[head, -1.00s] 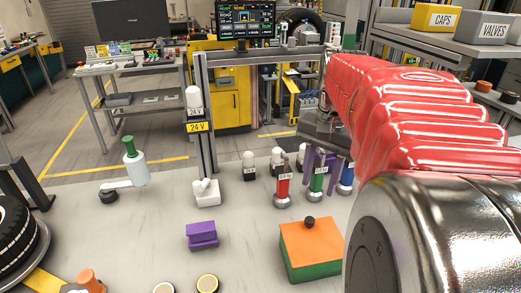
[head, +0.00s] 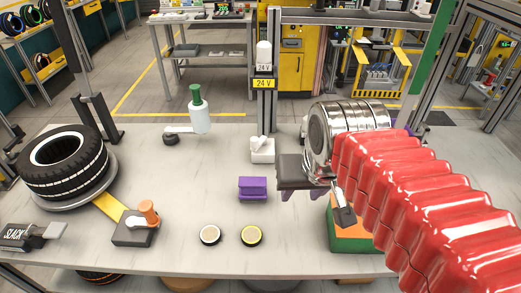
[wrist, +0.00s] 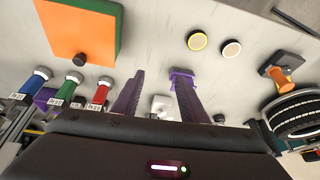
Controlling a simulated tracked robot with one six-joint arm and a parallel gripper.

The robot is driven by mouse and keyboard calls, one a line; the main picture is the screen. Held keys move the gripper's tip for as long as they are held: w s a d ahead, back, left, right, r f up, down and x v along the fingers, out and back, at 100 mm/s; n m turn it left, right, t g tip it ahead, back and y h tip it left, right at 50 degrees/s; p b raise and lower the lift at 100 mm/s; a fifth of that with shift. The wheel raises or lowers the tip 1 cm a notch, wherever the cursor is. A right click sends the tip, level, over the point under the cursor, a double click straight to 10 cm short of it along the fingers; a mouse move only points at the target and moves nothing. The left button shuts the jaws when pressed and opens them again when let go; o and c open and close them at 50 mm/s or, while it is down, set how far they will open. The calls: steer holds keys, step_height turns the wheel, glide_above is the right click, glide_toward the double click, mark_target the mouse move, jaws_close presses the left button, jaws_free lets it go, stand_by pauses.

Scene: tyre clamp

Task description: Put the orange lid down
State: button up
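The orange lid (wrist: 78,30) with its black knob (wrist: 80,59) sits on the green box (wrist: 110,45), at upper left in the wrist view. In the head view my arm hides much of the lid, and the green box wall (head: 350,244) shows below it. My gripper (head: 303,196) is left of the box, above the bench. In the wrist view its two purple fingers (wrist: 158,72) stand apart with nothing between them. The lid is clear of the fingers.
A purple block (head: 253,188) lies left of my gripper. Two round discs (head: 210,235) (head: 251,235) lie near the front edge. A tyre (head: 65,160) and an orange-handled clamp (head: 140,223) are at left. Red, green and blue-handled tools (wrist: 74,88) stand beside the box.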

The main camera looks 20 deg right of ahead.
steer(key=a, duration=0.1)
steer(key=s+a+f+n, duration=0.1)
steer(key=a+n+t, duration=0.1)
steer(key=shift+s+a+f, duration=0.25)
steer(key=shift+s+f, duration=0.05)
steer(key=shift+f, duration=0.05)
